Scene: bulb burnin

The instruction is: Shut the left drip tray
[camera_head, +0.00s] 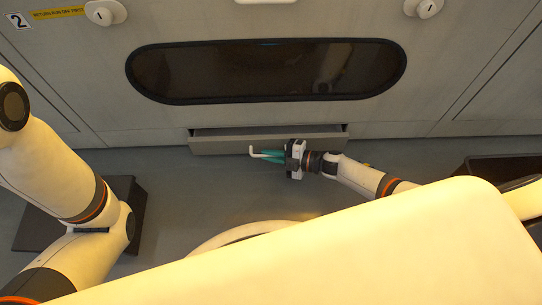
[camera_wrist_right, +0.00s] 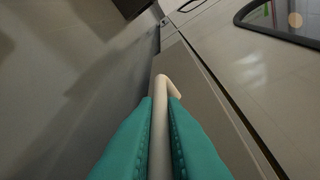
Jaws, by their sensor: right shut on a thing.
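One drip tray (camera_head: 220,147) shows, a wide grey drawer below the dark window; it stands partly pulled out, with a gap behind its front. I cannot tell from its looks whether it is the left one. My right gripper (camera_head: 281,156), with teal fingers, is just in front of it. It is shut on a pale hooked rod (camera_head: 257,153), whose bent tip is by the tray front. In the right wrist view, the rod (camera_wrist_right: 162,90) runs between the fingers, beside the grey tray front (camera_wrist_right: 195,95). Contact is unclear. My left arm is at left; its gripper is not visible.
The dark window (camera_head: 265,70) is set in the beige cabinet wall above the tray. White knobs (camera_head: 105,12) (camera_head: 424,8) sit on the wall. A yellow label (camera_head: 58,12) is at upper left. Grey floor (camera_head: 200,190) lies open before the tray.

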